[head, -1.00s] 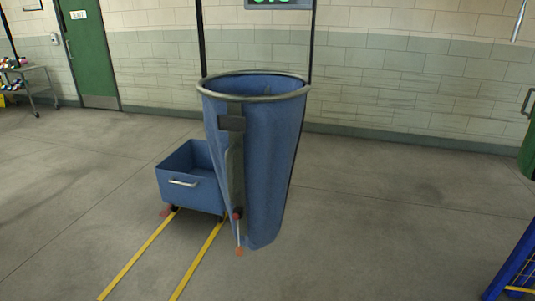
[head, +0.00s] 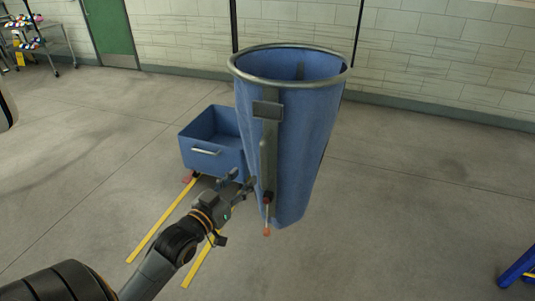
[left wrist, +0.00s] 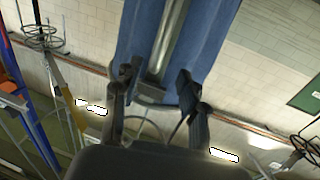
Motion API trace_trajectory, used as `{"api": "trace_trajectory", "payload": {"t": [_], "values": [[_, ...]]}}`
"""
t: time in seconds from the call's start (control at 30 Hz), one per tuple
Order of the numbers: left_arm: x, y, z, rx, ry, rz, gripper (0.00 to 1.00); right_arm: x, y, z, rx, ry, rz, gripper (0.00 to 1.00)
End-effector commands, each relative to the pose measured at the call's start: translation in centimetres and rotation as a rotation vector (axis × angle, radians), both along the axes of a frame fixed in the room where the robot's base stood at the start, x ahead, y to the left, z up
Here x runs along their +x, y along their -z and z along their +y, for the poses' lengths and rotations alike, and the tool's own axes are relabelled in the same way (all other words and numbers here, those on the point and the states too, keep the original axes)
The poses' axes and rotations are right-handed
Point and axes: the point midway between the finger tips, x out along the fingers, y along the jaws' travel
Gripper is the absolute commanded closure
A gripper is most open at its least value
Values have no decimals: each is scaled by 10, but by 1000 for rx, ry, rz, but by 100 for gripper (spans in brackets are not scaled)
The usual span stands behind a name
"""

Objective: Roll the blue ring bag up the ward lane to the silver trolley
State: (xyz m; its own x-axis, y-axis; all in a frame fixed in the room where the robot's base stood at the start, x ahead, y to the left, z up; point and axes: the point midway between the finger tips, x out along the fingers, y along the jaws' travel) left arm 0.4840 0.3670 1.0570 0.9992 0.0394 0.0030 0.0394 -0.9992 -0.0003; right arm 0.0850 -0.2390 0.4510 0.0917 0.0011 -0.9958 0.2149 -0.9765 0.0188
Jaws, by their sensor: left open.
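The blue ring bag (head: 310,135) is a tall tapering blue sack under a grey metal ring. A grey upright strip with a red-tipped lever runs down its near side. My left gripper (head: 240,180) is open and empty, just left of the bag's lower part and in front of the blue cart. In the left wrist view the open fingers (left wrist: 157,85) frame blue fabric and a metal bar; I cannot tell if they touch. A silver trolley (head: 52,47) with small items stands at the far upper left. My right gripper is out of view.
A blue cart (head: 228,162) with a silver handle stands left of the bag. Two yellow floor lines (head: 158,226) run from it toward me. A blue frame (head: 518,268) is at the lower right. The grey floor is otherwise clear toward the back wall.

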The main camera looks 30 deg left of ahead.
Motion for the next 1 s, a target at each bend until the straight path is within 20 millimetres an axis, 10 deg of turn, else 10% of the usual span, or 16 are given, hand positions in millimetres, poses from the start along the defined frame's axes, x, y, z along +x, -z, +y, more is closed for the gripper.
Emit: {"api": "trace_trajectory", "payload": {"t": [0.5, 1.0], "values": [[94, -2, 4, 1, -1, 0, 58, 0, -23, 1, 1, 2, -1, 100], [114, 0, 4, 1, 0, 2, 58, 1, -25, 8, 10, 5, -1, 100]]}}
